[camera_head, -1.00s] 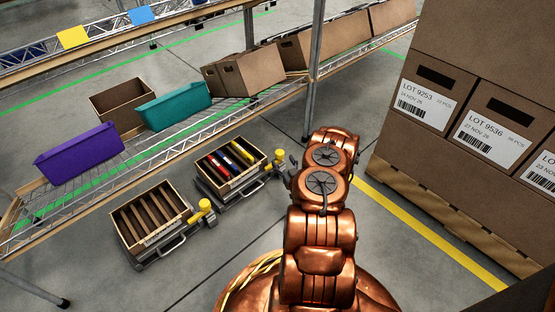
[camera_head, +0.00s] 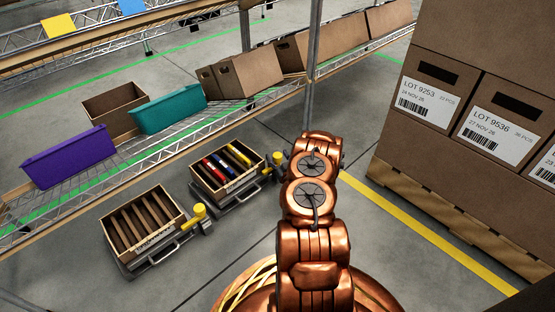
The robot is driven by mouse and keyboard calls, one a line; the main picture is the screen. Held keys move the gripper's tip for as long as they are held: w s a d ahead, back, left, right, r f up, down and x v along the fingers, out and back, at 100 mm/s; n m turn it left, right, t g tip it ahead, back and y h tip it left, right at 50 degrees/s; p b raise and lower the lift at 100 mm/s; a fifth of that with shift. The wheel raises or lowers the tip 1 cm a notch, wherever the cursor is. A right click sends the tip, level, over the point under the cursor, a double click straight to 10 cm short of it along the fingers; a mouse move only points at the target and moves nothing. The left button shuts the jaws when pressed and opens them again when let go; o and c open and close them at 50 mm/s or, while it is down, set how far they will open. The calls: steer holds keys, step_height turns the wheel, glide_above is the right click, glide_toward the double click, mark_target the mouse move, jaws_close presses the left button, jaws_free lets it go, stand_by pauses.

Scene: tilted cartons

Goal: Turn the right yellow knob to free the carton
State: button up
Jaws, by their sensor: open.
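Two tilted wooden cartons stand in grey holders on the floor. The right carton (camera_head: 228,170) holds red, blue and yellow items between its dividers. Its yellow knob, at the holder's right end, is mostly covered; only small yellow bits show beside dark grey parts. My gripper (camera_head: 279,164) is at that knob, small and largely hidden behind my copper arm. It is open; whether its fingers touch the knob I cannot tell. The left carton (camera_head: 143,224) has empty-looking slots, and its yellow knob (camera_head: 199,212) shows clearly at its holder's right end.
A wire shelf behind holds a purple bin (camera_head: 70,157), a teal bin (camera_head: 168,108) and several brown boxes. A grey shelf post (camera_head: 311,75) rises just behind my arm. Stacked labelled cartons (camera_head: 430,92) on a wooden pallet (camera_head: 440,215) fill the right.

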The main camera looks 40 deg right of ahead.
steer(key=shift+c, duration=0.4)
jaws_close()
